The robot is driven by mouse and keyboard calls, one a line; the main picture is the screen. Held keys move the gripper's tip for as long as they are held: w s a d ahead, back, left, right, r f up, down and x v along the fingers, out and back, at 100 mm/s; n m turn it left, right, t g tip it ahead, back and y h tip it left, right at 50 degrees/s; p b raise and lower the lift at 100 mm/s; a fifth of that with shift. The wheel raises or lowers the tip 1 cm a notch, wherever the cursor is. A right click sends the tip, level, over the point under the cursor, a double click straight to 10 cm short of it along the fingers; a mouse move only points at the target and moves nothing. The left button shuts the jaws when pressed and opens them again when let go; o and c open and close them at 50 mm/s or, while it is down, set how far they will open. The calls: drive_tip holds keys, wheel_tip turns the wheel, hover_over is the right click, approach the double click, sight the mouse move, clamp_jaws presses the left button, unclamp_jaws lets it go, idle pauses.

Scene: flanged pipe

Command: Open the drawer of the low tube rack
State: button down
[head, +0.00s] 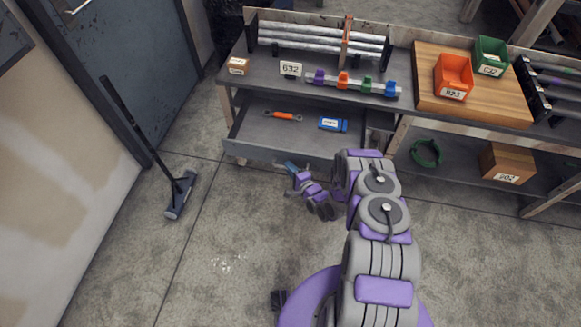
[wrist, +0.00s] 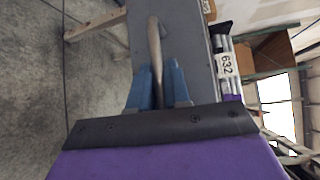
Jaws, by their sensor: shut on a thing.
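The low tube rack (head: 262,77) is a dark grey bench with pale tubes lying along its top. Its grey drawer (head: 240,147) stands pulled out at the lower left, with its inside in view. My gripper (head: 290,166) is at the middle of the drawer's front edge. In the wrist view the blue fingers of my gripper (wrist: 160,85) are shut around a metal bar handle (wrist: 154,45). The drawer's grey front (wrist: 187,45) lies beside the handle. The handle is hidden in the head view.
An orange tool (head: 283,115) and a blue box (head: 333,124) lie in the drawer. A broom (head: 181,194) stands at the left by the blue door (head: 110,70). A green ring (head: 427,153) and a cardboard box (head: 507,163) sit on the lower shelf. Floor before the drawer is clear.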

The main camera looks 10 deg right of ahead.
drive_tip(key=shift+s+f, duration=0.15)
drive_tip(key=shift+f, duration=0.05)
drive_tip(key=c, duration=1.3)
unclamp_jaws()
drive_tip(key=shift+c, duration=0.2)
drive_tip(key=shift+o, duration=0.6)
drive_tip(key=shift+r, duration=0.1)
drive_tip(key=p+v, duration=0.3)
drive_tip(key=v, duration=1.4)
